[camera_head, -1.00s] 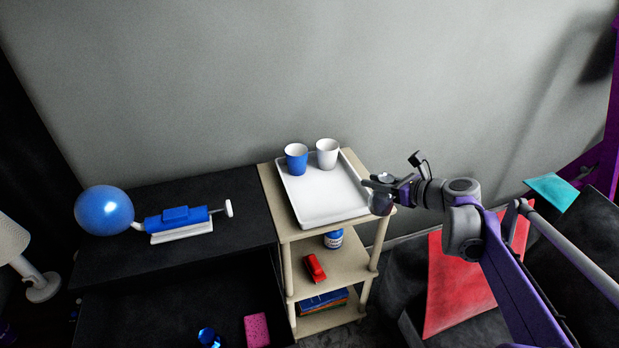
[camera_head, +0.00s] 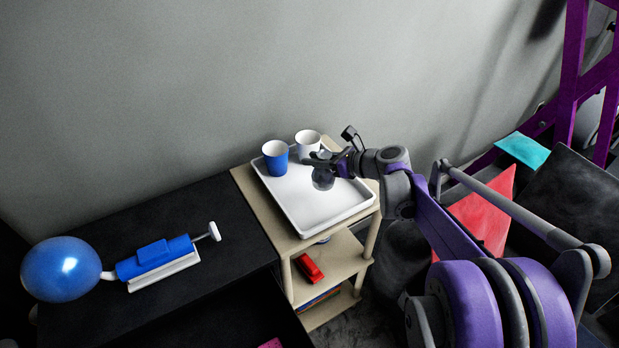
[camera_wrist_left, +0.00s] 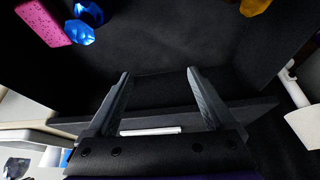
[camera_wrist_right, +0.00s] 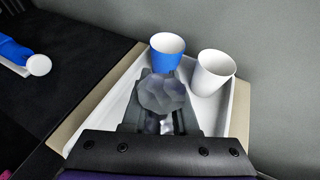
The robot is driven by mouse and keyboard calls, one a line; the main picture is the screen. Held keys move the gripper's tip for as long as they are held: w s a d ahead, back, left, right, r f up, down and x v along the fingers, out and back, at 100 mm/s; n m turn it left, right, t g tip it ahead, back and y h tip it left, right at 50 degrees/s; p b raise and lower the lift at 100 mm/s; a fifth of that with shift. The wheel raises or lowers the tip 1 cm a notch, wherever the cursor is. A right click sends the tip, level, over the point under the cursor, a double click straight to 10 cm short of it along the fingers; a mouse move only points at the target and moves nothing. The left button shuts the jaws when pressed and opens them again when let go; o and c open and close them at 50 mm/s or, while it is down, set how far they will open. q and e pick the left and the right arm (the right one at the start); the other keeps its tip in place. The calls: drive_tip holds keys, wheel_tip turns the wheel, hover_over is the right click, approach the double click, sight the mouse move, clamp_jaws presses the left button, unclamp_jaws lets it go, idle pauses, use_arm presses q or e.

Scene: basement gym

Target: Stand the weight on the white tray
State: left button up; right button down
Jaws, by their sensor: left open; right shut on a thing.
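The white tray (camera_head: 311,207) lies on top of a beige shelf unit; its rim also shows in the right wrist view (camera_wrist_right: 103,117). A blue cup (camera_head: 275,160) and a white cup (camera_head: 307,144) stand at its back. My right gripper (camera_head: 326,162) is over the tray, shut on the grey faceted weight (camera_wrist_right: 162,92). In the head view the weight (camera_head: 323,179) hangs below the fingers; I cannot tell whether it touches the tray. In the right wrist view it is close in front of both cups. My left gripper (camera_wrist_left: 160,90) is open and empty, and shows only in its wrist view.
A black table (camera_head: 190,262) to the left bears a blue ball (camera_head: 62,268) and a blue pump (camera_head: 153,257). A red toy (camera_head: 308,268) sits on a lower shelf. The tray's front part is clear.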

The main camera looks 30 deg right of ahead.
sight(315, 177)
drive_tip(key=shift+f, duration=3.15)
drive_tip(key=shift+f+b, duration=0.1)
drive_tip(key=shift+b, duration=0.25)
drive_tip(key=c, duration=0.7)
unclamp_jaws()
